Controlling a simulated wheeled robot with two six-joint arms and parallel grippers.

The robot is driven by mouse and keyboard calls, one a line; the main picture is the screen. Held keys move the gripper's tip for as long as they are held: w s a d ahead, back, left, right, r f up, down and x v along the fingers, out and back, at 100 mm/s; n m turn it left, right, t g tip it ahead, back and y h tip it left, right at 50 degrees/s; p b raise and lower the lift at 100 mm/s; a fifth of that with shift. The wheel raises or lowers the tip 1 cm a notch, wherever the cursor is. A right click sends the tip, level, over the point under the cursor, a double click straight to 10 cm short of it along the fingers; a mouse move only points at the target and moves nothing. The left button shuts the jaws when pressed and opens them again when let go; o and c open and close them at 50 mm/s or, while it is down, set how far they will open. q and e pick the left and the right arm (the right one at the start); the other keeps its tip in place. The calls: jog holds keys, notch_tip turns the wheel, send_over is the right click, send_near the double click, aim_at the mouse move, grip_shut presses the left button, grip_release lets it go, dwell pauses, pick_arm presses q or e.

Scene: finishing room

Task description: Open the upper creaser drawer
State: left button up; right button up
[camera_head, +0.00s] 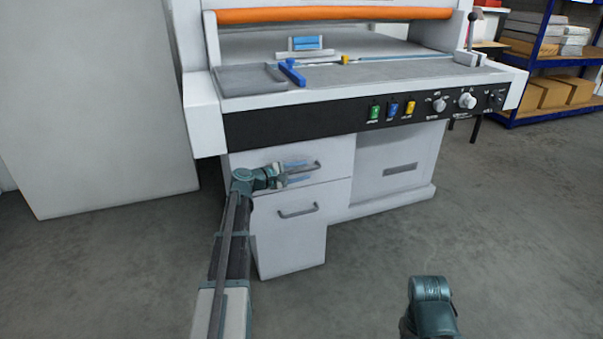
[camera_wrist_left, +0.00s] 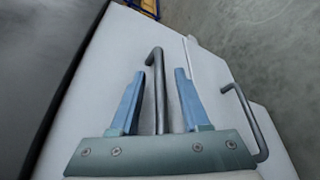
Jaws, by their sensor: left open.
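The creaser (camera_head: 370,115) is a large pale machine with a black control panel. Its upper drawer (camera_head: 335,168) sits under the panel, with a grey bar handle (camera_head: 310,168); its front looks flush with the body. My left gripper (camera_head: 290,172) is at this handle, partly hiding it. In the left wrist view, the open blue fingers (camera_wrist_left: 156,98) stand on either side of the upper handle (camera_wrist_left: 157,75), with gaps visible. Part of my right arm shows at the lower right of the head view, but its fingers do not.
The lower drawer (camera_head: 290,240) has its own handle (camera_head: 298,211), which also shows in the left wrist view (camera_wrist_left: 248,120). The control panel (camera_head: 330,118) overhangs the drawers. The grey floor (camera_head: 500,240) in front is clear. Blue shelving (camera_head: 545,60) stands at the back right.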

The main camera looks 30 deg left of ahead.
pick_arm(q)
jog(key=shift+c, duration=0.2)
grip_shut()
dwell(1.3)
